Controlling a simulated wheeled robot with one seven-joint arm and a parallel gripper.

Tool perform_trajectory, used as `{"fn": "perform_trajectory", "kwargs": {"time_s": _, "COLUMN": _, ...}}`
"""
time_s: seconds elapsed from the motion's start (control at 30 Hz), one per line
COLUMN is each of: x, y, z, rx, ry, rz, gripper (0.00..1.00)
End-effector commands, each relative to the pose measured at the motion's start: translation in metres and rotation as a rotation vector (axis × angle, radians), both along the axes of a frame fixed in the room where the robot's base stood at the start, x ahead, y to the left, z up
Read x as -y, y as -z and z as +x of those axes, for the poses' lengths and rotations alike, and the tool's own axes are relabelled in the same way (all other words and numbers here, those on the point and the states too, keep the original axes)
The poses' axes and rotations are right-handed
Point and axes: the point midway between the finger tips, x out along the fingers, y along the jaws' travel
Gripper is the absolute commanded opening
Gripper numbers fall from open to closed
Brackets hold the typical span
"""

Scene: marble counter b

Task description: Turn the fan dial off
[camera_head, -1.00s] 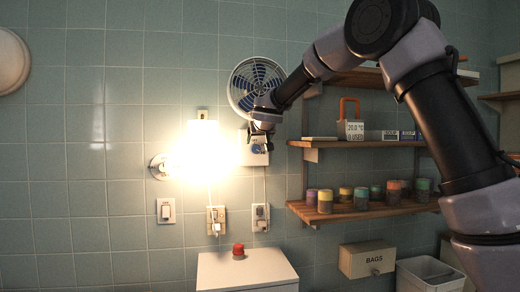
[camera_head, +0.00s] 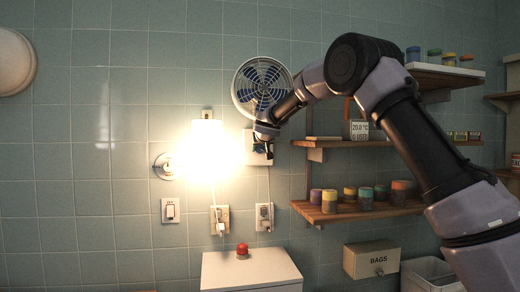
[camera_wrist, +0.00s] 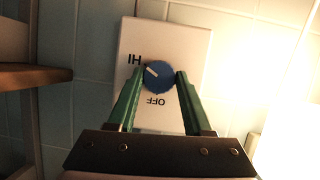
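The fan dial (camera_wrist: 159,77) is a round blue knob with a white pointer, on a white wall plate (camera_wrist: 190,45). In the wrist view the plate's lettering is upside down, with HI at the dial's upper left and OFF below it. The pointer is turned to the upper left, towards HI. My gripper (camera_wrist: 161,79) is open, its green fingers at the dial's left and right edges; I cannot tell whether they touch it. In the head view my gripper (camera_head: 264,148) is in front of the plate and partly hides it. The fan (camera_head: 262,86) is above.
A bright lamp (camera_head: 207,150) glows just left of the plate. Wooden shelves (camera_head: 350,213) with jars are to the right. A light switch (camera_head: 170,211) and outlets (camera_head: 264,217) are below. A white cabinet (camera_head: 250,272) carries a red button (camera_head: 242,249).

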Motion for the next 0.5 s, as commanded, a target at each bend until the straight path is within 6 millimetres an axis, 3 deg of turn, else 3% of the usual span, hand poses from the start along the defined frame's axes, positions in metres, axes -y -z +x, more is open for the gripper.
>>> {"fn": "perform_trajectory", "kwargs": {"time_s": 0.03, "x": 0.0001, "y": -0.0001, "z": 0.0, "rx": 0.0, "ry": 0.0, "rz": 0.0, "gripper": 0.27}}
{"fn": "perform_trajectory", "kwargs": {"time_s": 0.1, "x": 0.0001, "y": -0.0001, "z": 0.0, "rx": 0.0, "ry": 0.0, "rz": 0.0, "gripper": 0.0}}
{"fn": "perform_trajectory", "kwargs": {"time_s": 0.5, "x": -0.0012, "y": 0.0003, "z": -0.0006, "rx": 0.019, "ry": 0.0, "rz": -0.067, "gripper": 0.0}}
